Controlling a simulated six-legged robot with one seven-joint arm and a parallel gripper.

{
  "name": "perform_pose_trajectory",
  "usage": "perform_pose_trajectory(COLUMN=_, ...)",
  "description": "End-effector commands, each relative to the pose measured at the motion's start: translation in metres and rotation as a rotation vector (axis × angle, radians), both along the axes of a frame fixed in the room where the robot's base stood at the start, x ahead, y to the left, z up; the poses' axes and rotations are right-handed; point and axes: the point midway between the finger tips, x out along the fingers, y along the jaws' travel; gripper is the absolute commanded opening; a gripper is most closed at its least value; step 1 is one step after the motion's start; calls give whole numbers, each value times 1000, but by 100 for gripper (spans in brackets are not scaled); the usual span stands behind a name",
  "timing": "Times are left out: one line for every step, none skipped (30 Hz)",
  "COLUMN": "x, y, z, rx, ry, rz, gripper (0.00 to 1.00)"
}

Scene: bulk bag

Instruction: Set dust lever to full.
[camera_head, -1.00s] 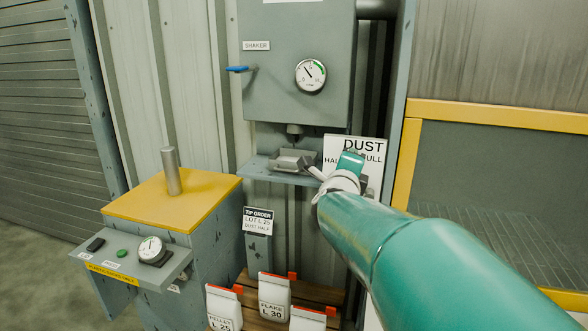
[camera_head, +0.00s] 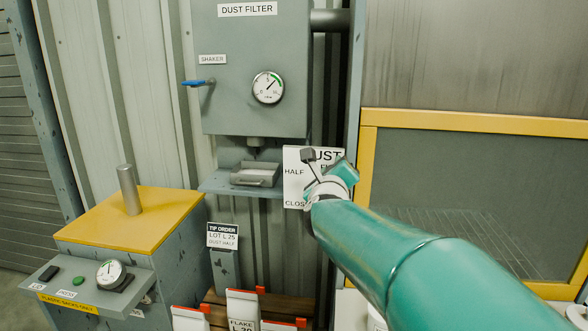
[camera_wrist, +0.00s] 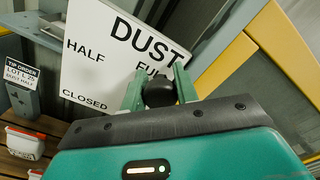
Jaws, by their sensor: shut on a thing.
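The dust lever's black ball knob (camera_wrist: 158,93) shows in the wrist view between my fingers. My gripper (camera_wrist: 159,86) is shut on it, one green finger on each side. Behind it is the white dust sign (camera_wrist: 100,60), with HALF at left, CLOSED at lower left and FULL at right, partly covered by the fingers and knob. In the head view my gripper (camera_head: 343,172) is in front of the sign's right part, and I cannot make out the knob there. The lever's shaft is mostly hidden, so its exact setting is unclear.
The dust filter box (camera_head: 255,65) has a gauge (camera_head: 268,88) and a blue shaker handle (camera_head: 198,82). A tip order card (camera_head: 222,236) reads LOT L 25, DUST HALF. Bags (camera_head: 243,308) stand low in front. A yellow-framed cabinet (camera_head: 470,122) stands close at right.

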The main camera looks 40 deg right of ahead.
Motion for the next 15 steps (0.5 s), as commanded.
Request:
perform_pose_trajectory(x=-2, y=-3, z=-1, rx=4, ry=-3, rz=-6, gripper=0)
perform_pose_trajectory(x=-2, y=-3, z=-1, rx=4, ry=-3, rz=-7, gripper=0)
perform_pose_trajectory(x=-2, y=-3, z=-1, rx=4, ry=-3, rz=-7, gripper=0)
perform_pose_trajectory(x=-2, y=-3, z=-1, rx=4, ry=-3, rz=-7, gripper=0)
perform_pose_trajectory(x=-2, y=-3, z=-1, rx=4, ry=-3, rz=-7, gripper=0)
perform_pose_trajectory(x=-2, y=-3, z=-1, rx=4, ry=-3, rz=-7, gripper=0)
perform_pose_trajectory(x=-3, y=-3, z=-1, rx=5, ry=-3, rz=-8, gripper=0)
perform_pose_trajectory(x=-3, y=-3, z=-1, rx=5, ry=-3, rz=-8, gripper=0)
perform_pose_trajectory(x=-3, y=-3, z=-1, rx=5, ry=-3, rz=-8, gripper=0)
perform_pose_trajectory(x=-3, y=-3, z=-1, rx=5, ry=-3, rz=-8, gripper=34)
perform_pose_trajectory(x=-3, y=-3, z=-1, rx=5, ry=-3, rz=-8, gripper=40)
perform_pose_trajectory(x=-3, y=-3, z=-1, rx=5, ry=-3, rz=-8, gripper=47)
perform_pose_trajectory(x=-2, y=-3, z=-1, rx=4, ry=-2, rz=-8, gripper=52)
perform_pose_trajectory(x=-2, y=-3, z=-1, rx=4, ry=-2, rz=-6, gripper=52)
perform_pose_trajectory(x=-2, y=-2, z=-1, rx=4, ry=-2, rz=-6, gripper=52)
